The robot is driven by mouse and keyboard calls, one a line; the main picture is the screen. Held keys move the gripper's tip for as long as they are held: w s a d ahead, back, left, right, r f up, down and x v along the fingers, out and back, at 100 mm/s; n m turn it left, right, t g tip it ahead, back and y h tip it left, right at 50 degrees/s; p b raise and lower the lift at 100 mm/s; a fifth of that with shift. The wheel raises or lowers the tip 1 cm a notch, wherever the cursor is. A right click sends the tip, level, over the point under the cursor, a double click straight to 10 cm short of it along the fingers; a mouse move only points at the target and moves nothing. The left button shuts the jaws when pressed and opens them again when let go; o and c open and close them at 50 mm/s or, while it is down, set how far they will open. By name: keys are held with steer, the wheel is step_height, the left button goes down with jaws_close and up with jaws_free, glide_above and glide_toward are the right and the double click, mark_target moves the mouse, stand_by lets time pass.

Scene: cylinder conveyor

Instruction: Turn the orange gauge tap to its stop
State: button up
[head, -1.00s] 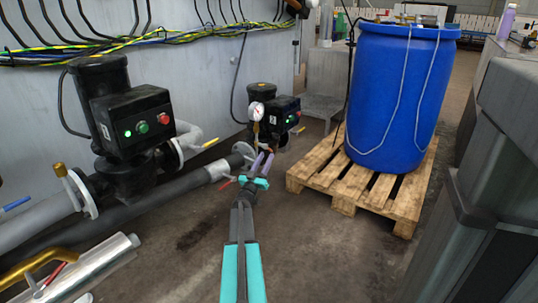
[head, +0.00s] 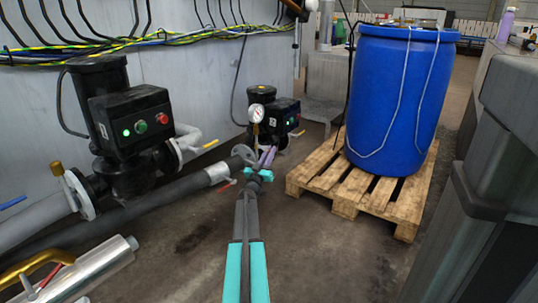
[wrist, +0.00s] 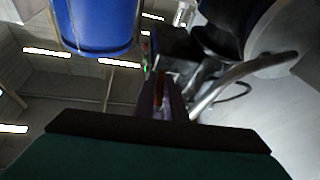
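The white round gauge (head: 256,113) stands upright on a thin stem by the far pump in the head view. The orange tap cannot be made out there, where my gripper (head: 267,154) covers the pipe end below the gauge. My gripper's two purple fingers point away from me, close below and right of the gauge stem. In the wrist view, a narrow orange piece (wrist: 158,103), likely the tap handle, shows between the dark fingers of my gripper (wrist: 162,90). The fingers stand slightly apart. I cannot tell whether they touch the orange piece.
A blue barrel (head: 395,95) stands on a wooden pallet (head: 315,182) to the right. The near pump box (head: 130,120) and grey pipes (head: 150,203) line the left wall. A yellow handle (head: 211,144) and a red handle (head: 226,184) are nearby. The floor in front is clear.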

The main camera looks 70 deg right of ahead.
steer(key=shift+a, duration=0.4)
jaws_close()
steer(key=shift+w+d, duration=0.1)
steer(key=shift+d, duration=0.3)
steer(key=shift+p, duration=0.35)
steer(key=shift+w+y+p, duration=0.2)
steer(key=shift+y+p, duration=0.1)
steer(key=shift+p, duration=0.35)
